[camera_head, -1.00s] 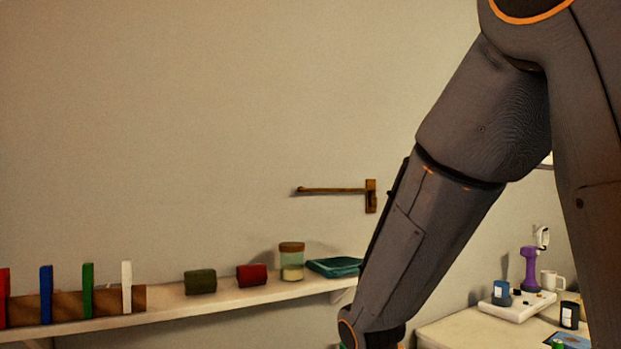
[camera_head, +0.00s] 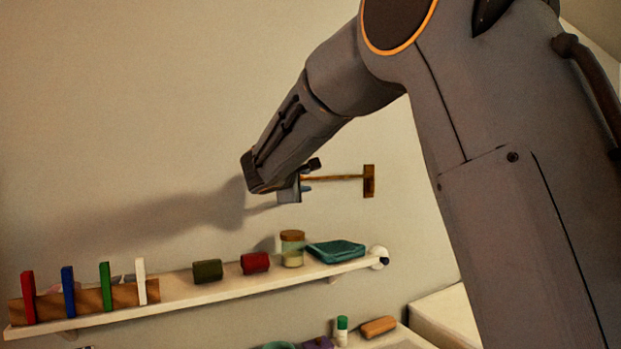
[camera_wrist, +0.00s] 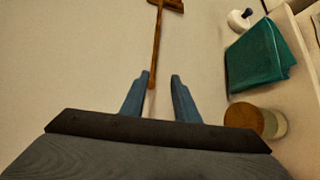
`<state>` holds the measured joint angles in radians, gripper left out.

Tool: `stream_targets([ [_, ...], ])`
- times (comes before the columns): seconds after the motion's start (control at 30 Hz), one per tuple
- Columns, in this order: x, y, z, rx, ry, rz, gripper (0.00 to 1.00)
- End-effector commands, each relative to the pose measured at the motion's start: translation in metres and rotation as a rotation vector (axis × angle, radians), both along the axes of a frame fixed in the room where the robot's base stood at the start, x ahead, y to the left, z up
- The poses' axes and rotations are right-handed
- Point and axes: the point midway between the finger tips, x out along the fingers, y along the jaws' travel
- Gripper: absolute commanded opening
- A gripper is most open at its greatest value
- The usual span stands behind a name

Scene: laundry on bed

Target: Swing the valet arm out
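The valet arm (camera_head: 335,177) is a thin brown bar on a brown wall bracket (camera_head: 369,181). In the head view it runs left from the bracket, roughly along the wall. My gripper (camera_head: 305,187) is at the bar's free left end, which it partly hides. In the wrist view the bar (camera_wrist: 156,45) comes down from the top, and its tip lies between the two blue fingers of my gripper (camera_wrist: 160,80), closer to the left finger. The fingers are apart, with a gap on the right side of the bar. I cannot tell whether the left finger touches it.
The jar (camera_wrist: 255,120) and cloth (camera_wrist: 258,58) are right of my fingers in the wrist view. The wall above is bare.

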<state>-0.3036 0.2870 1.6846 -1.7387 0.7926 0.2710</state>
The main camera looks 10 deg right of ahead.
Motion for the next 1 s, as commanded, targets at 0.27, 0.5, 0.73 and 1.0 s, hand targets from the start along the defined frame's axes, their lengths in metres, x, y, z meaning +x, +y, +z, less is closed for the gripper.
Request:
stream_targets([
  [0.27, 0.024, -0.007, 0.009, -0.023, -0.019, 0.008, 0.28],
  [0.5, 0.054, -0.023, 0.004, -0.021, -0.019, 0.008, 0.28],
  [0.73, 0.07, -0.031, 0.0, -0.021, -0.02, 0.008, 0.28],
  [1.0, 0.072, -0.032, -0.001, -0.02, -0.02, 0.009, 0.28],
])
